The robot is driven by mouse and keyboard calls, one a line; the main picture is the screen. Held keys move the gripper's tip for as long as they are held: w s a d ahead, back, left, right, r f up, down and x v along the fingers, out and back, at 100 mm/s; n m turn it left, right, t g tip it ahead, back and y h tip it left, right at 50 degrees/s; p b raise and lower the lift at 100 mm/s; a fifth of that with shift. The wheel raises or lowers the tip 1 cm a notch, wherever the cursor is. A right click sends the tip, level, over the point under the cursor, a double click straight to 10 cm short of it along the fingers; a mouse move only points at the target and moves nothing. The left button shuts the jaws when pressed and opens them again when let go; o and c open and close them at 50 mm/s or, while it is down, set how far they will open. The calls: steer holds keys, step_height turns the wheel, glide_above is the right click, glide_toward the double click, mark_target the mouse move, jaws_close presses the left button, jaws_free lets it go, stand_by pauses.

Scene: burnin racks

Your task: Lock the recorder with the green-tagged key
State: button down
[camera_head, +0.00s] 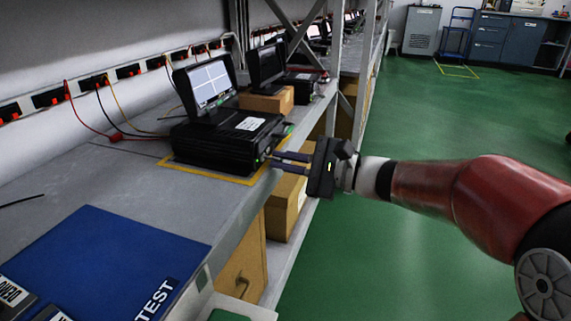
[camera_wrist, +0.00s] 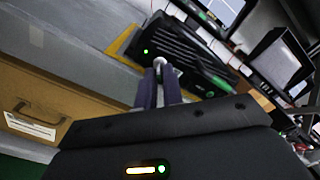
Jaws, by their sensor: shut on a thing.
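The recorder (camera_head: 222,143) is a black box with a raised lit screen (camera_head: 210,84), standing on the grey bench inside a yellow outline. Its front, with a small green light, shows in the wrist view (camera_wrist: 180,52). My gripper (camera_head: 274,158) is at the right end of the recorder's front, with its fingers pointing at it. In the wrist view my gripper (camera_wrist: 160,68) is shut on a small pale thing at the fingertips, seemingly the key (camera_wrist: 159,62). The key is mostly hidden and its green tag cannot be made out. Whether it touches the recorder's lock cannot be told.
A blue mat (camera_head: 110,250) marked TEST lies on the near bench. A second unit with a screen (camera_head: 266,64) stands farther back, near a cardboard box (camera_head: 267,101). Metal rack posts rise behind my gripper. Boxes sit below the bench; the green floor at right is clear.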

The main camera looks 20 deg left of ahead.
steer(key=shift+f, duration=0.1)
steer(key=c, duration=1.9)
jaws_free()
steer(key=shift+d, duration=0.1)
steer(key=d, duration=0.7)
steer(key=shift+s+d+p, duration=0.35)
steer(key=shift+d+p, duration=0.05)
steer(key=shift+p, duration=0.05)
